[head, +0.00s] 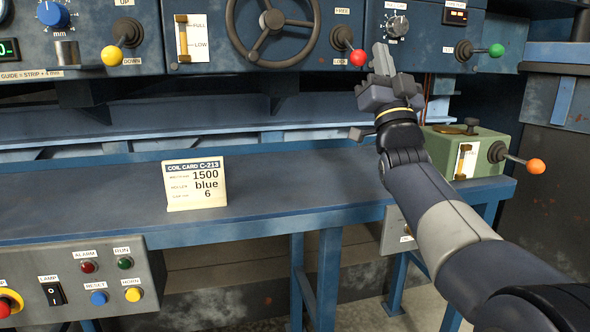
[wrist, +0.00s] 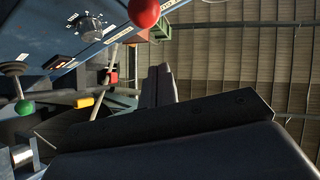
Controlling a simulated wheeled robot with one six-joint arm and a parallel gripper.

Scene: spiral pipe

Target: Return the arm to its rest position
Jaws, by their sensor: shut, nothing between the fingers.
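My gripper (head: 382,62) is raised in front of the right part of the control panel in the head view, its fingers pointing up. It is shut and empty. In the wrist view its dark fingers (wrist: 160,85) fill the lower middle. The red-knobbed lever (head: 357,58) is just left of the gripper in the head view, and its red ball shows at the top of the wrist view (wrist: 145,12). I cannot tell the gap between gripper and lever. My arm reaches up from the lower right corner.
The blue panel carries a handwheel (head: 270,22), a yellow-knobbed lever (head: 112,56) and a green-knobbed lever (head: 495,50). A coil card (head: 196,184) stands on the blue bench (head: 300,190). A green box (head: 463,148) with an orange-knobbed lever (head: 535,165) sits right of my arm.

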